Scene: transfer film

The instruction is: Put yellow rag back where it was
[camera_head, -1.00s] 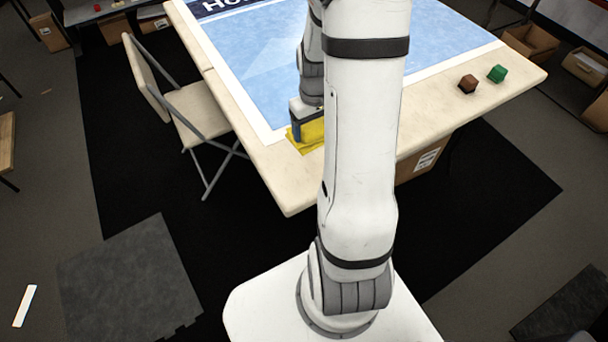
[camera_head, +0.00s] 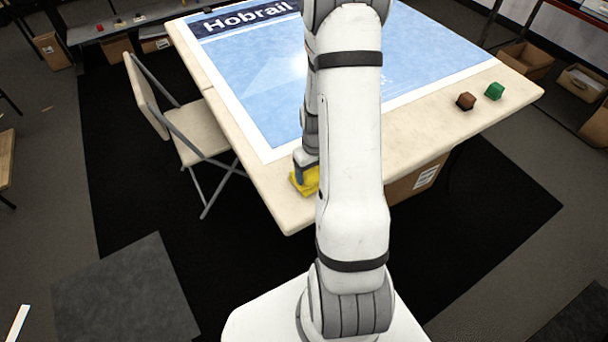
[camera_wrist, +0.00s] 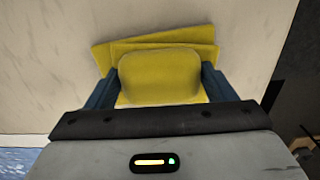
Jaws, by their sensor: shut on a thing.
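The yellow rag (camera_head: 305,182) is at the near left part of the table (camera_head: 262,180), on the bare cream border. My gripper (camera_head: 306,176) is shut on it from above; my arm hides part of the rag in the head view. In the wrist view the rag (camera_wrist: 160,72) is bunched up between the two blue fingers of my gripper (camera_wrist: 158,88). Its flat folded layers spread out beyond the fingers over the pale tabletop (camera_wrist: 60,70). I cannot tell whether the rag touches the table.
A blue sheet (camera_head: 250,85) marked "Hobrail" with a white border covers most of the table. A folding chair (camera_head: 190,125) stands at the left side.

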